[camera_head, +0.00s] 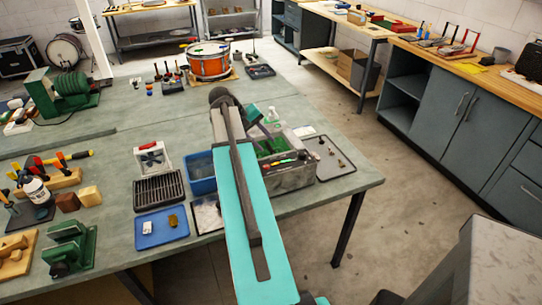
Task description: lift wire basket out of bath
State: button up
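A grey metal box (297,178), which looks like the bath, stands near the front right of the green bench. Its inside looks green, with small coloured pieces along its front edge. I cannot make out a wire basket in it, as my arm crosses its left part. A dark slatted or wire tray (158,190) sits apart on the bench to the left. My teal arm reaches from the bottom over the bench, and a further teal link slopes behind it above the box. My gripper is hidden, so I cannot see whether it touches anything.
A blue bin (201,182) stands left of the grey box. A dark tray with small parts (331,158) lies right of it. A blue tray (160,230) lies front left, and an orange drum (209,64) stands further back.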

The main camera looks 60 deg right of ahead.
aim_at(269, 146)
jog(key=shift+p+x, duration=1.2)
jog(key=shift+x, duration=1.4)
grip_shut()
